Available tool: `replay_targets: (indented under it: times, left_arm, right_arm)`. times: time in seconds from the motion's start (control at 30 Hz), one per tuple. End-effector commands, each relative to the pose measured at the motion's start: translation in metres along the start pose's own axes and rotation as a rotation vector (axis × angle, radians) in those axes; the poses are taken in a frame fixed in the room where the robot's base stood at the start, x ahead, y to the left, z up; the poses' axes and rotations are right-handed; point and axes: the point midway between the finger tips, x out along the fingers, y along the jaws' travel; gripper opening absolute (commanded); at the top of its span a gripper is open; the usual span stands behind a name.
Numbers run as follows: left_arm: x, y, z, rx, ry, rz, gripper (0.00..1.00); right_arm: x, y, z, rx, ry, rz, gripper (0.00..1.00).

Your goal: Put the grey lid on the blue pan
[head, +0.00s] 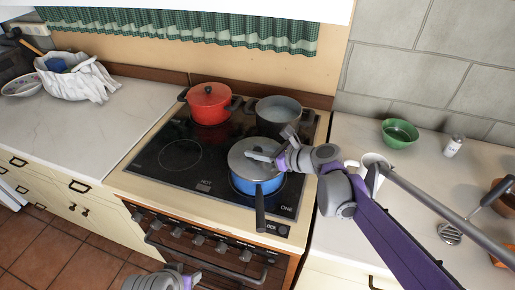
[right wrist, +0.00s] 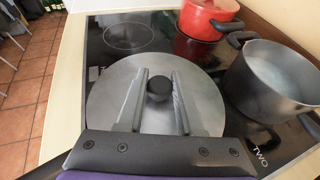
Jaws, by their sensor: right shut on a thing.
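The grey lid (head: 240,162) covers the top of the blue pan (head: 256,184) on the front right of the hob. Whether it rests fully on the rim or hovers just above, I cannot tell. My right gripper (head: 262,156) reaches in from the right and is shut on the lid. In the right wrist view the lid (right wrist: 108,95) looks flat, and its dark knob (right wrist: 159,91) is between the fingers (right wrist: 159,76). The pan is hidden under the lid there. My left gripper (head: 178,280) shows only partly at the bottom edge; its jaws are unclear.
A red lidded pot (head: 208,104) and a dark grey pot (head: 280,112) stand at the back of the black hob (head: 165,168). The blue pan's handle (head: 260,212) points to the front. A green bowl (head: 399,134) and white shaker (head: 453,146) stand on the right counter.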

Motion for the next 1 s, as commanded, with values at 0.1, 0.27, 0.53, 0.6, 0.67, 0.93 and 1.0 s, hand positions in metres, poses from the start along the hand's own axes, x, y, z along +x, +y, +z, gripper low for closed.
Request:
replay_targets:
  times: [0.1, 0.27, 0.53, 0.6, 0.67, 0.93, 1.0]
  left_arm:
    - [0.001, 0.0, 0.001, 0.0, -0.001, 0.0, 0.56]
    - [0.001, 0.0, 0.001, 0.0, 0.0, 0.0, 0.56]
    - [0.001, 0.0, 0.001, 0.0, 0.0, 0.0, 0.56]
    - [0.001, 0.0, 0.001, 0.0, 0.0, 0.0, 0.56]
    - [0.001, 0.0, 0.001, 0.0, 0.0, 0.0, 0.56]
    - [0.001, 0.0, 0.001, 0.0, 0.0, 0.0, 0.56]
    - [0.001, 0.0, 0.001, 0.0, 0.0, 0.0, 0.56]
  right_arm:
    - [0.001, 0.0, -0.002, 0.0, -0.001, 0.0, 0.0]
    - [0.001, 0.0, -0.001, 0.0, -0.001, 0.0, 0.0]
    - [0.001, 0.0, -0.001, 0.0, -0.001, 0.0, 0.71]
    - [0.001, 0.0, -0.001, 0.0, 0.0, 0.0, 0.71]
    - [0.001, 0.0, -0.001, 0.0, 0.0, 0.0, 0.71]
    - [-0.012, -0.001, -0.001, 0.001, 0.0, -0.003, 0.71]
    - [-0.024, -0.001, -0.001, 0.001, 0.0, -0.003, 0.71]
